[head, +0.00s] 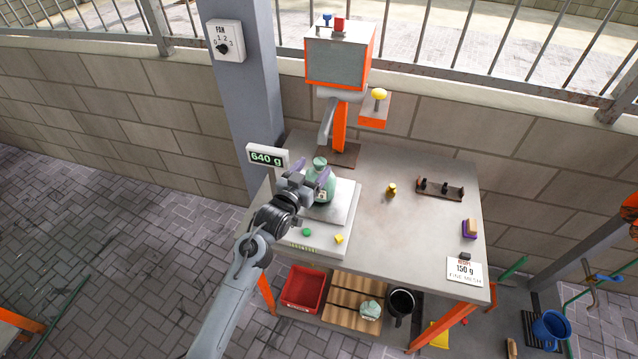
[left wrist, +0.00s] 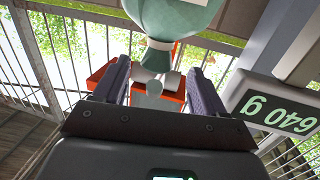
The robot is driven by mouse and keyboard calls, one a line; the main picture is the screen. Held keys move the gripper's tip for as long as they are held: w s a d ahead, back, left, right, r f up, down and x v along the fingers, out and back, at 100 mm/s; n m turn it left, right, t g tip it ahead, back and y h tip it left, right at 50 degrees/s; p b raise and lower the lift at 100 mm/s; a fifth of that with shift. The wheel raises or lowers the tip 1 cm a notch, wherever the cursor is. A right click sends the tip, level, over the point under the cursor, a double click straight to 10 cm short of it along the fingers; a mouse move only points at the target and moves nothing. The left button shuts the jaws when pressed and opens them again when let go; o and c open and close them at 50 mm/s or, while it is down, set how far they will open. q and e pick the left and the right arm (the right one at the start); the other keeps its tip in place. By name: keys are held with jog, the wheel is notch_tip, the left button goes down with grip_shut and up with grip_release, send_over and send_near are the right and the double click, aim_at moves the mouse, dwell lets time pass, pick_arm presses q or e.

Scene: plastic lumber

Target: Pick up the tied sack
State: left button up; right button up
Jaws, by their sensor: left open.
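A green tied sack (head: 321,187) stands upright on the scale's plate (head: 345,203), and the scale's display (head: 267,158) reads 640 g. My left gripper (head: 309,173) is open at the sack's near left side, close to its tied neck. In the left wrist view the sack (left wrist: 172,14) appears upside down, and its neck is in line with the gap between the open fingers (left wrist: 160,75). Whether the fingers touch it I cannot tell. A second, paler tied sack (head: 370,310) is on the wooden slatted lower shelf (head: 345,297). My right gripper is not in view.
The grey table (head: 420,237) also holds a brass weight (head: 391,190), a small rack (head: 440,189), a sponge (head: 470,229) and a 150 g card (head: 465,270). An orange-framed machine (head: 338,62) stands behind the scale. A red bin (head: 303,289) is below. The table's middle is mostly clear.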

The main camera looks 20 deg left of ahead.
aim_at(323, 159)
pick_arm(q)
jog(key=shift+w+d+f, duration=0.1)
jog(key=shift+w+d, duration=0.1)
jog(key=shift+w, duration=0.75)
jog(key=shift+w+d+f, duration=0.1)
jog(key=shift+w+d, duration=0.05)
jog(key=shift+w, duration=0.8)
jog(key=shift+w+d, duration=0.2)
jog(key=shift+w, duration=0.75)
grip_shut()
